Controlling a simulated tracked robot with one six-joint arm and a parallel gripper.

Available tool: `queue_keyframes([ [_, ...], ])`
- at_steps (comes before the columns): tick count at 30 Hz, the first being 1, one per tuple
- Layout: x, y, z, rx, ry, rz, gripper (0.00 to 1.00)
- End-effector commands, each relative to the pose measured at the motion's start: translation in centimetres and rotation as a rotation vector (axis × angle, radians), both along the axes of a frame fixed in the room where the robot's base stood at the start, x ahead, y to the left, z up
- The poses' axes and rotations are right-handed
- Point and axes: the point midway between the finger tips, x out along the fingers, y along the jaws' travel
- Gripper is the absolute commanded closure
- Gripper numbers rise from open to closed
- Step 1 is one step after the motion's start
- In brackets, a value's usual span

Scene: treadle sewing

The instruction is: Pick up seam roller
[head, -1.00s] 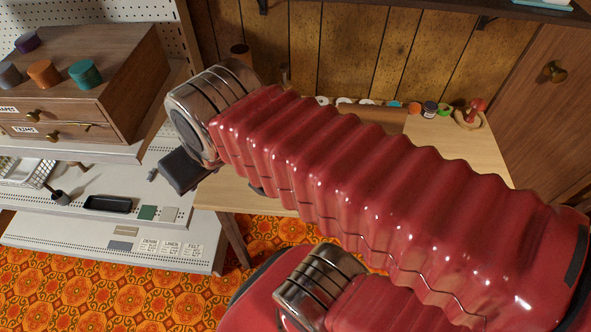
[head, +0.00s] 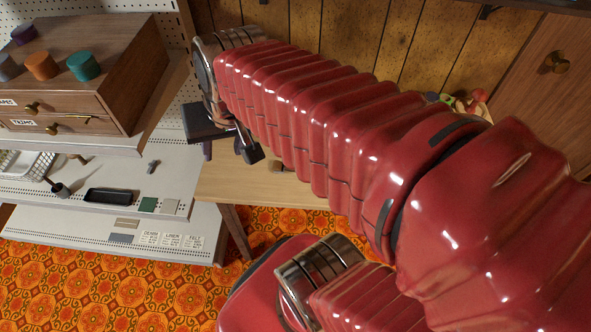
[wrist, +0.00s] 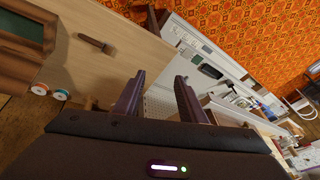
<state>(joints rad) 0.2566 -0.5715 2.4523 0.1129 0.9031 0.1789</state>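A small brown wooden piece (wrist: 92,42) lies on the pale wooden tabletop (wrist: 125,52) in the wrist view. It may be the seam roller, but I cannot tell for sure. In the head view a small brown end (head: 277,167) shows on the tabletop, partly hidden by my arm. My gripper (wrist: 160,76) has its two fingers apart with nothing between them. In the head view my gripper (head: 228,150) is above the left end of the tabletop, apart from the brown piece.
A white shelf unit (head: 180,232) stands left of the table, with a black tray (head: 110,195) and small tools. A wooden drawer box (head: 150,75) is above it. Spools (wrist: 40,90) sit on the table's far side. My arm hides much of the tabletop.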

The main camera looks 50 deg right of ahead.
Motion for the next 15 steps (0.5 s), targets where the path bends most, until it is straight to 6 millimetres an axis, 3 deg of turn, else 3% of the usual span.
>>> queue_keyframes([
  [15,0.3,-10.6,-5.8,0.349,0.154,-0.817,0.63],
])
